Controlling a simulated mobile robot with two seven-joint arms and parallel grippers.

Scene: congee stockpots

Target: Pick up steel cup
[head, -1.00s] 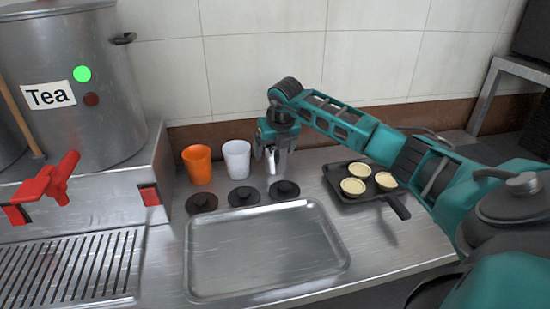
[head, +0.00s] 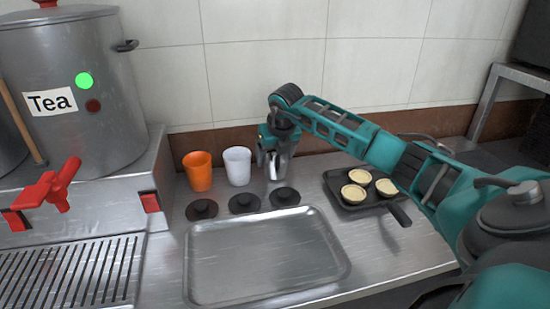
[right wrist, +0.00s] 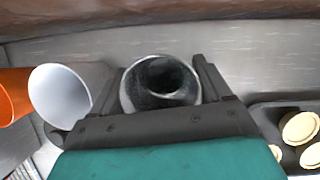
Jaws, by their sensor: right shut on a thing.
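The steel cup (head: 272,170) stands upright on the counter at the back, to the right of the white cup; the gripper hides part of it. My right gripper (head: 272,157) is around it from above, with its fingers shut on its sides. In the right wrist view the steel cup (right wrist: 160,84) shows its round dark opening between the two fingers of my right gripper (right wrist: 160,90). Whether its base touches the counter is hard to tell. My left gripper is not in view.
A white cup (head: 237,166) and an orange cup (head: 198,171) stand close on the left. Black lids (head: 244,203) lie in front, before a metal tray (head: 265,290). A black pan (head: 335,186) with tarts is at right. A Tea pot (head: 75,135) stands at left.

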